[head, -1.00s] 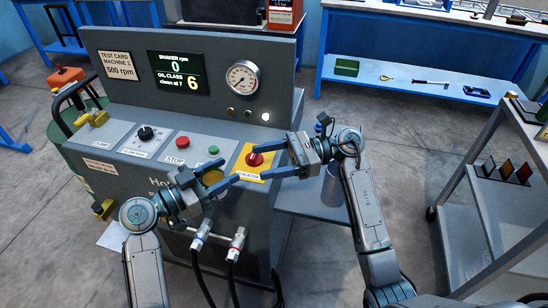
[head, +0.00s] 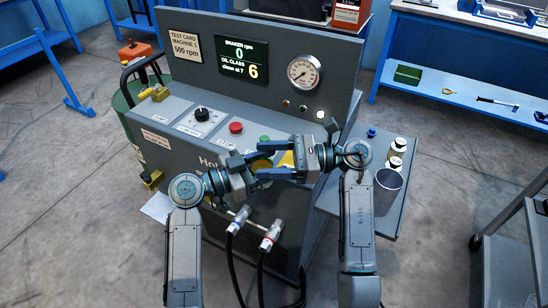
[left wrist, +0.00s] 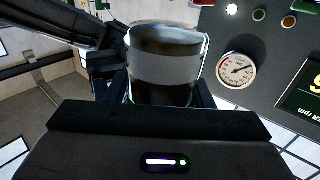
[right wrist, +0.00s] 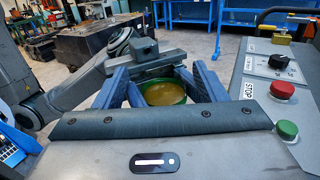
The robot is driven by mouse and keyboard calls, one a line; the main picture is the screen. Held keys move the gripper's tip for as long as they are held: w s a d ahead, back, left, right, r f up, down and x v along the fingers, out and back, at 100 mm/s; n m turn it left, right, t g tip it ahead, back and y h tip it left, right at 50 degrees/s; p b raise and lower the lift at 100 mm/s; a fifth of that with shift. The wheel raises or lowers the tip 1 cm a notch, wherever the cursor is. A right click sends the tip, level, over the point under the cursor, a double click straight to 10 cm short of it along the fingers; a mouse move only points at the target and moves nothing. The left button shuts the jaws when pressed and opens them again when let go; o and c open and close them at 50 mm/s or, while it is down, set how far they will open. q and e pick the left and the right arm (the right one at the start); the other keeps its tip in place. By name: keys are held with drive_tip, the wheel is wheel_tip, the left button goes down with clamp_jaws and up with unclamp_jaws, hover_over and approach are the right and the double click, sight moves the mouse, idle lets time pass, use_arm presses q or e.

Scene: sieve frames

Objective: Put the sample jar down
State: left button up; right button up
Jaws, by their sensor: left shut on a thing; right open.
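The sample jar, with a green rim and amber contents, shows in the right wrist view (right wrist: 163,94). In the left wrist view it is a clear jar with a pale band (left wrist: 165,68). In the head view only its yellowish top (head: 262,164) shows, partly hidden by fingers. My left gripper (head: 259,168) is shut on the jar and holds it in front of the machine panel. My right gripper (head: 285,163) is open, facing the left one. Its fingers lie on either side of the jar in the right wrist view; contact cannot be told.
The machine (head: 230,95) stands close behind the grippers, with a red stop button (head: 236,128) and a gauge (head: 304,72). Hoses (head: 232,255) hang below the grippers.

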drive_tip(key=c, duration=1)
use_arm(q)
drive_tip(key=o, duration=1.1)
use_arm(e)
drive_tip(key=shift+c, duration=1)
use_arm(q)
drive_tip(key=shift+o, duration=0.2)
drive_tip(key=shift+a, duration=0.1)
